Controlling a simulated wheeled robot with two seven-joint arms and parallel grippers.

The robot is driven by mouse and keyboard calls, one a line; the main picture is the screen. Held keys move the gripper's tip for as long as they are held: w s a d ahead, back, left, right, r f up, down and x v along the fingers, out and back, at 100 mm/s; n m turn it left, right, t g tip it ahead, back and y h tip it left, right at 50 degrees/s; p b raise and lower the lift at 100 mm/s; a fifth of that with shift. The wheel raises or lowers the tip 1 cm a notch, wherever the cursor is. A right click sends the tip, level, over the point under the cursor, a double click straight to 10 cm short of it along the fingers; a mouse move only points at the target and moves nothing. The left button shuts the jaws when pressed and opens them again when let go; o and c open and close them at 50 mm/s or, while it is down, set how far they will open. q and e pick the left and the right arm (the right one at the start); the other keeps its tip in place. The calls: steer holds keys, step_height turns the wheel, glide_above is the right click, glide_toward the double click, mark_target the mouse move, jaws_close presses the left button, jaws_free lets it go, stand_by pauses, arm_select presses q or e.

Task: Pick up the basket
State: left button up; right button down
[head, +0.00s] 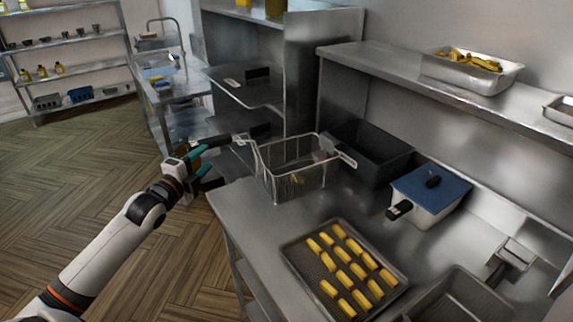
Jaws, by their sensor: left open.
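The wire fry basket (297,172) stands on the steel counter near its far left corner. Its handle (243,138) sticks out to the left past the counter edge. My left gripper (205,164) is open beside the handle, a little below and left of its end. I cannot tell whether a finger touches the handle. My right gripper is not in view.
A tray of yellow sticks (294,250) lies in front of the basket on the counter (238,203). A dark bin (372,152) and a blue-lidded container (431,190) stand to the right. A steel shelf (385,62) overhangs the back.

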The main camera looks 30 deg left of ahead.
mark_target(223, 143)
arm_select(q)
steer(key=w, duration=0.3)
steer(key=w+p, duration=0.1)
steer(key=w, duration=0.1)
steer(key=shift+a, duration=0.25)
steer(key=shift+w+a+f+p, duration=0.15)
steer(key=shift+w+p, duration=0.45)
steer(key=shift+w, duration=0.6)
steer(key=shift+w+a+r+p, duration=0.15)
steer(key=shift+w+p, duration=0.45)
steer(key=shift+w, duration=0.55)
steer(key=shift+w+f, duration=0.2)
steer(key=shift+w, duration=0.2)
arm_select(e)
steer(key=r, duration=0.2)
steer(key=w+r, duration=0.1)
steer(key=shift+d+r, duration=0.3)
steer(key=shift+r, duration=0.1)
arm_select(q)
jaws_close()
